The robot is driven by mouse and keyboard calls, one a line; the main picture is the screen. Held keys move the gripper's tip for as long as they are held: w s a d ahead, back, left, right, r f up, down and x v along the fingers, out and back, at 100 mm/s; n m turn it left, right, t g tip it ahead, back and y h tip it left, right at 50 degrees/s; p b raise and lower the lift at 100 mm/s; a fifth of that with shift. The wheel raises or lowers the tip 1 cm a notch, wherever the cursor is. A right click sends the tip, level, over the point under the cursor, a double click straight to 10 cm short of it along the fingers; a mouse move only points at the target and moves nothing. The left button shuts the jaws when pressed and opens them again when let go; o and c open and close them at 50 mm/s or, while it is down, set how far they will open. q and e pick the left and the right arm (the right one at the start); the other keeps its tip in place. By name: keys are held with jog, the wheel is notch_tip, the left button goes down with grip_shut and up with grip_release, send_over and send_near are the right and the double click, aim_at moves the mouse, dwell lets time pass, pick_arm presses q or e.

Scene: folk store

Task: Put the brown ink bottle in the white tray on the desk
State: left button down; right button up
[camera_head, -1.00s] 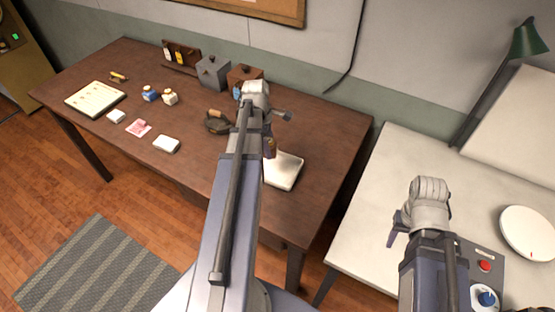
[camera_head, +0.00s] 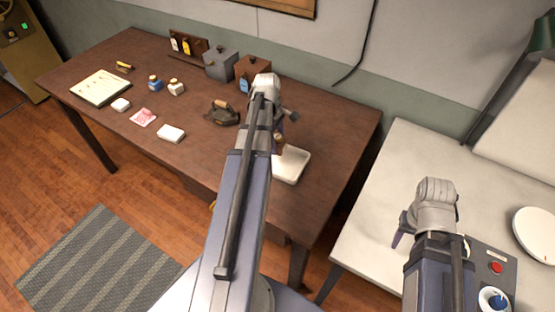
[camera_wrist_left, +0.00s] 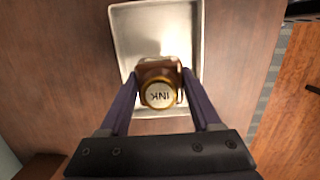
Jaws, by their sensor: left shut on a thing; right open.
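The brown ink bottle (camera_wrist_left: 160,95), with a gold-rimmed cap marked INK, is between the fingers of my left gripper (camera_wrist_left: 160,92) in the left wrist view. The fingers are shut on it. The white tray (camera_wrist_left: 128,40) lies behind the bottle in that view, and the bottle overlaps the tray's near edge. Whether the bottle touches the tray I cannot tell. In the head view the tray (camera_head: 293,164) is on the brown desk, partly hidden by my left arm, and a bit of the bottle (camera_head: 279,143) shows at its left edge. My right gripper (camera_head: 402,229) is open and empty over the pale table.
On the desk (camera_head: 150,60) stand a blue ink bottle (camera_head: 155,82), a white-labelled bottle (camera_head: 176,88), a dark iron (camera_head: 222,113) and two boxes at the back. The pale table (camera_head: 400,160) stands right, beyond a gap.

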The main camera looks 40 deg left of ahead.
aim_at(277, 161)
pick_arm(q)
jog(key=shift+f+b, duration=2.55)
jog(key=shift+f, duration=0.6)
pick_arm(e)
jog(key=shift+f, duration=3.15)
pick_arm(q)
jog(key=shift+r, duration=0.15)
pick_arm(e)
jog(key=shift+r, duration=0.15)
pick_arm(q)
jog(key=shift+c, duration=0.4)
grip_release()
jog(key=r+p, duration=0.4)
jog(key=a+r+p, duration=0.1)
jog(key=r+p, duration=0.7)
jog(key=shift+s+a, duration=0.2)
jog(key=shift+a, duration=0.15)
pick_arm(e)
notch_tip(277, 161, up, 12)
